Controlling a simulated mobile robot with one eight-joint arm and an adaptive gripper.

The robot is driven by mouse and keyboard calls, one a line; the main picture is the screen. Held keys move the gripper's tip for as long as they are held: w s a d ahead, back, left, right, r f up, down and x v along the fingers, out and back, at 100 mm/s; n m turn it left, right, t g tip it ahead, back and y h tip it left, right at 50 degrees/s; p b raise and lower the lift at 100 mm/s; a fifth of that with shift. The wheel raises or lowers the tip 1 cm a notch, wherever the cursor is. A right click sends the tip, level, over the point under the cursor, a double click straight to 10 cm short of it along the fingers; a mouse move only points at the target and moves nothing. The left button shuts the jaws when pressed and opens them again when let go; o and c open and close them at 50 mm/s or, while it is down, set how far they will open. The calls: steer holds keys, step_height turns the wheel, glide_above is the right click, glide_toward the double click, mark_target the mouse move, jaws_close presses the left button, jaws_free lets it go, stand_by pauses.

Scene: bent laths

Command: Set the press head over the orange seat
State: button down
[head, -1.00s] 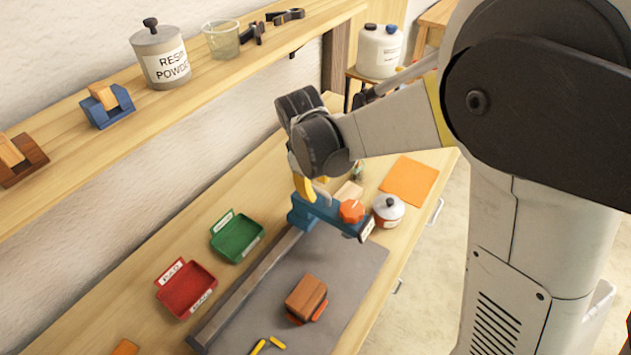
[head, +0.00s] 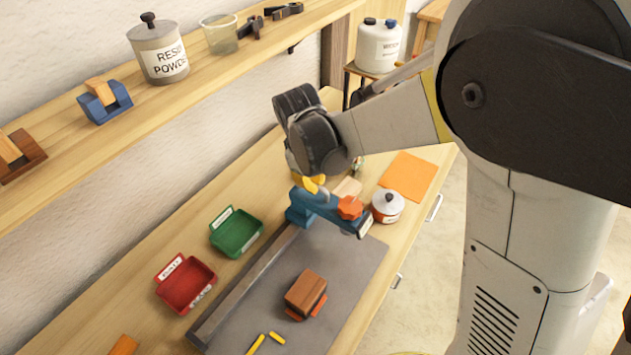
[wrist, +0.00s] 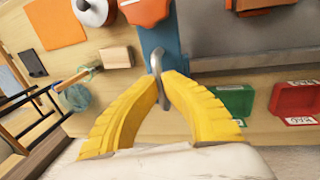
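The blue press head (head: 318,208), with an orange knob (head: 350,207), sits at the far end of a grey rail (head: 240,288). In the wrist view its blue arm (wrist: 160,28) rises from a grey metal lever (wrist: 157,62). My gripper's yellow fingers (wrist: 163,82) meet around this lever and appear closed on it. In the head view the gripper (head: 314,186) is partly hidden by my wrist. The orange seat (head: 319,307) lies on the grey mat, beneath a brown block (head: 305,290), to the near side of the press head.
Green (head: 236,234) and red (head: 186,286) trays lie left of the rail. A white lidded pot (head: 388,206), an orange sheet (head: 407,177) and a wooden block (head: 347,188) are near the press head. The mat (head: 345,265) between press head and seat is clear.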

steer(key=s+a, duration=1.1)
steer(key=s, duration=0.3)
steer(key=shift+s+a+b, duration=0.15)
steer(key=shift+s+b, duration=0.2)
steer(key=shift+s, duration=0.05)
steer(key=shift+f, duration=0.1)
steer(key=c, duration=1.5)
jaws_free()
steer(key=shift+o, duration=0.2)
step_height(320, 180, up, 12)
steer(key=s+a, duration=0.1)
steer(key=shift+s+a, duration=0.25)
steer(key=shift+s, duration=0.1)
steer(key=shift+d+f, duration=0.1)
